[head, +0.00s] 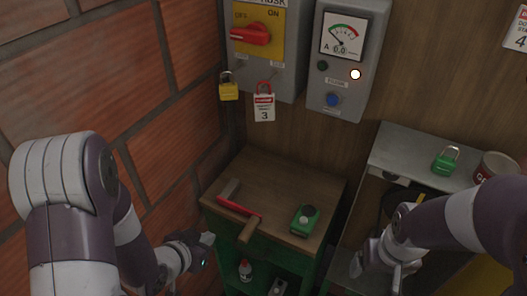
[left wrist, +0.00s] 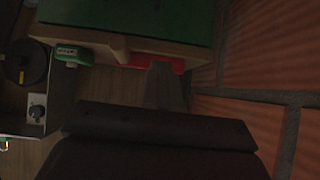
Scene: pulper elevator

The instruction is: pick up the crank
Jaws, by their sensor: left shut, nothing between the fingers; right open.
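The crank (head: 240,206) lies on the small wooden-topped cabinet (head: 282,172). It has a red arm, a grey end at the back left and a wooden handle over the front edge. My left gripper (head: 207,239) is shut and empty, just left of the cabinet's front left corner, apart from the crank. My right gripper (head: 378,271) is open and empty in front of the metal shelf at the right.
A green device (head: 305,219) lies right of the crank. The metal shelf (head: 405,150) holds a green padlock (head: 446,160) and a can (head: 493,166). A brick wall (head: 90,90) bounds the left. A switch box (head: 262,50) and meter box (head: 345,60) hang above.

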